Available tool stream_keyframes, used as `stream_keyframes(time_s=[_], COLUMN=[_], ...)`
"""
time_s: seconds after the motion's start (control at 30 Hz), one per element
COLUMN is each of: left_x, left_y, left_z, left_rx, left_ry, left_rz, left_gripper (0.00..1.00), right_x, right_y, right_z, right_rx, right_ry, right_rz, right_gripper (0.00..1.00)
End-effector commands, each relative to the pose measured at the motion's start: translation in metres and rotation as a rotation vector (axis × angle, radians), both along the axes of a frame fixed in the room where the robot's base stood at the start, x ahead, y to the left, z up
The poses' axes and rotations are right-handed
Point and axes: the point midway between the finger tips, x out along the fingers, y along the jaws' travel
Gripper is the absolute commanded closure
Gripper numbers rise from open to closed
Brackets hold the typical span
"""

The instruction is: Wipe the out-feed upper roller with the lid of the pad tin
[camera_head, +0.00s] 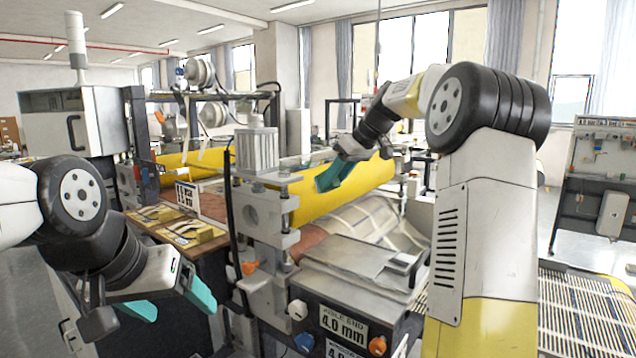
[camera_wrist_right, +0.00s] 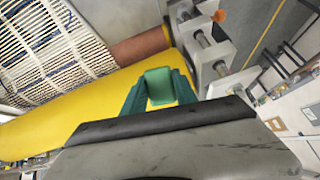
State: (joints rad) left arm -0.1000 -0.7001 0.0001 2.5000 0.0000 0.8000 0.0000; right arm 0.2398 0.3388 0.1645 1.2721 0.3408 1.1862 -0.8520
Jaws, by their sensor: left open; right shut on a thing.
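The out-feed upper roller (camera_head: 366,178) is a long yellow cylinder right of the clamp post in the head view. It also fills the left of the right wrist view (camera_wrist_right: 70,118). My right gripper (camera_head: 332,180) is over the roller with its teal fingers shut, pointing down at its near part; I cannot tell whether it touches. In the wrist view its fingers (camera_wrist_right: 160,90) overlap the roller. The held thing is hidden, and I cannot make out the lid or the pad tin. My left gripper (camera_head: 172,304) is open and empty at the lower left, clear of the machine.
A reddish lower roller (camera_head: 310,237) lies under the yellow one. A metal clamp post (camera_head: 262,215) stands at its near end. Woven mesh (camera_wrist_right: 50,45) lies beyond the rollers. Yellow items (camera_head: 190,234) lie on a bench at the left.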

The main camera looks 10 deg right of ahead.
Motion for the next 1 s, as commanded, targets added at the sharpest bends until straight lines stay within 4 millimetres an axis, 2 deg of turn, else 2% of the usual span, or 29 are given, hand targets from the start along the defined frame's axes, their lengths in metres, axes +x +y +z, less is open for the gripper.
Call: stream_keyframes(time_s=[0.33, 0.7, 1.0], left_x=[0.0, 0.0, 0.0], left_y=[0.0, 0.0, 0.0], left_z=[0.0, 0.0, 0.0], left_rx=[0.0, 0.0, 0.0], left_ry=[0.0, 0.0, 0.0], left_rz=[0.0, 0.0, 0.0], left_gripper=[0.22, 0.22, 0.22], right_x=[-0.002, -0.018, -0.019], right_y=[-0.002, -0.018, -0.018], right_z=[0.002, 0.016, 0.016], right_rx=[0.0, 0.001, 0.0], right_ry=[-0.001, 0.0, 0.0], right_rz=[-0.001, -0.001, -0.001], right_gripper=[1.0, 1.0, 1.0])
